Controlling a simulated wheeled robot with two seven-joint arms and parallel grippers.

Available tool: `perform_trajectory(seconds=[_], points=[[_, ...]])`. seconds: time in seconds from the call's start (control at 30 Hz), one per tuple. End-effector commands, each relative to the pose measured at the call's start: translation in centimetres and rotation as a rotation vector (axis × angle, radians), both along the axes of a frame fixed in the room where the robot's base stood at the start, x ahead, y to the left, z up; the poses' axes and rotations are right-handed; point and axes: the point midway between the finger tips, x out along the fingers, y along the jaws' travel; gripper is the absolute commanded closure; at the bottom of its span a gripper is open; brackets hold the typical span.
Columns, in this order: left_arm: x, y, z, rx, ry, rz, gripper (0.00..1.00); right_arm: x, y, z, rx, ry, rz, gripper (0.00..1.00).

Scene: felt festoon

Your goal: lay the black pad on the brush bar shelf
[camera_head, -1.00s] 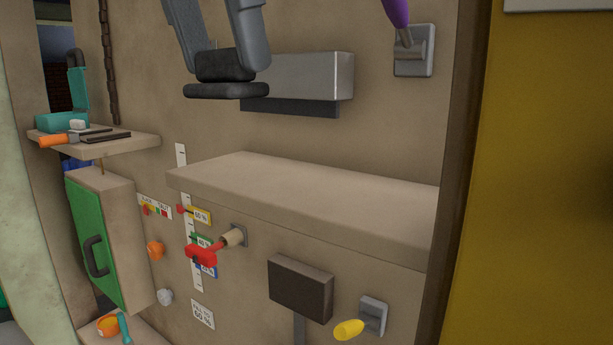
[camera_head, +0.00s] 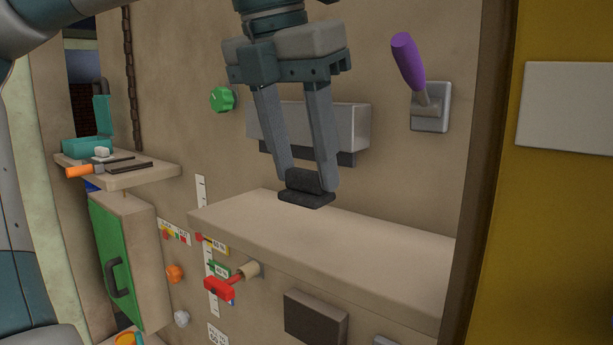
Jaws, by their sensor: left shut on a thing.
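The black pad (camera_head: 306,199) has a flat base with a raised block on top. My left gripper (camera_head: 306,183) is shut on that block, with a finger at each side and pointing down. The pad is level over the back part of the beige shelf (camera_head: 360,254), below the silver bar with a dark brush strip (camera_head: 353,128). I cannot tell whether its underside touches the shelf or is just above it. My right gripper is not in view.
The shelf top is otherwise clear. A purple-handled lever (camera_head: 409,63) and a green knob (camera_head: 222,99) are on the wall above. A red-handled valve (camera_head: 220,289) sticks out below the shelf front. A smaller shelf (camera_head: 160,171) at left holds tools.

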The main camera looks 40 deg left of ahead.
Motion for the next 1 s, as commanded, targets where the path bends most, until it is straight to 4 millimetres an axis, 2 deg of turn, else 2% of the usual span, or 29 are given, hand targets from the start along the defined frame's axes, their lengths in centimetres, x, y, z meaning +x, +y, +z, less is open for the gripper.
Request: perform_trajectory(seconds=[0.13, 0.53, 0.8, 1.0], points=[[0.7, 0.2, -0.4, -0.001, -0.001, 0.000, 0.79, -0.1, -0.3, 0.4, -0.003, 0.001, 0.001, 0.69], [0.7, 0.3, -0.8, 0.000, 0.000, 0.000, 0.79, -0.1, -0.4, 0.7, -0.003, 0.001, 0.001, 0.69], [0.7, 0.3, -3.3, -0.001, 0.001, -0.001, 0.79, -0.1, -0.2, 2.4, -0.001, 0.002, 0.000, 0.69], [0.7, 0.3, -4.5, 0.000, -0.001, 0.001, 0.79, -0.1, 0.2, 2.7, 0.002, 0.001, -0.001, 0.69]])
